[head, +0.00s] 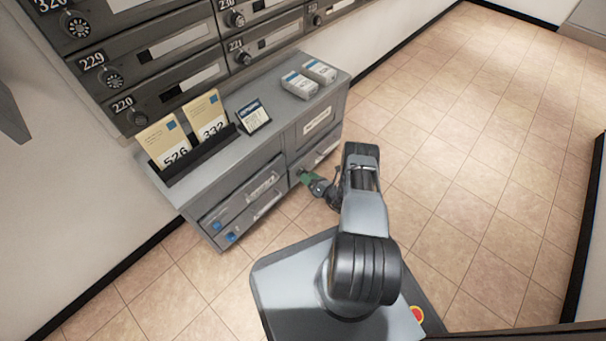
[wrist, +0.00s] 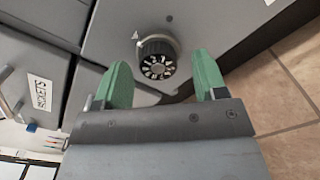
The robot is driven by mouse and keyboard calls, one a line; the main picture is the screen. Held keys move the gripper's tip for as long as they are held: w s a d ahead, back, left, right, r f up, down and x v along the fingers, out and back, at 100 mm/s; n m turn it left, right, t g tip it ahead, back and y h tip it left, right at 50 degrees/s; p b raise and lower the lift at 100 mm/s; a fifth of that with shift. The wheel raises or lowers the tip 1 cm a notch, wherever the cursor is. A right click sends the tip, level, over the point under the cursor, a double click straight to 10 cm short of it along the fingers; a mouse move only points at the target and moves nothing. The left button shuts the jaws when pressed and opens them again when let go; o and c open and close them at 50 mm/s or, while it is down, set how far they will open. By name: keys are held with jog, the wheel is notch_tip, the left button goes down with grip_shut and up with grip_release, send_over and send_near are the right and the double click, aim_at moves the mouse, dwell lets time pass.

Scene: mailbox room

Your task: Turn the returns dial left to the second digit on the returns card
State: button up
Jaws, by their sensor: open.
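The dial (wrist: 157,62), round and black with a ring of white digits, is on a grey cabinet front in the wrist view. A small white triangle mark sits at its upper left. The digits are too small to read surely. My gripper (wrist: 161,75) is open, with one green finger on each side of the dial; I cannot tell whether they touch it. In the head view my gripper (head: 311,181) is at the cabinet's lower right front and mostly hides the dial. A small blue-and-white card (head: 253,117) stands on the cabinet top; its print is unreadable, so I cannot confirm it is the returns card.
The grey cabinet (head: 270,140) also carries a black holder with yellow cards (head: 205,116) reading 526 and 332, and two white boxes (head: 300,84). Numbered mailboxes (head: 165,55) with dials are above. A drawer labelled PACKETS (wrist: 40,93) is beside the dial. Tiled floor (head: 470,130) is clear at right.

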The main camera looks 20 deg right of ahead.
jog(key=shift+w+a, duration=0.25)
jog(key=shift+w, duration=0.1)
jog(key=c, duration=0.9)
jog(key=shift+n, duration=0.3)
jog(key=n, duration=1.2)
jog(key=shift+w+n, duration=0.1)
jog(key=shift+n, duration=0.3)
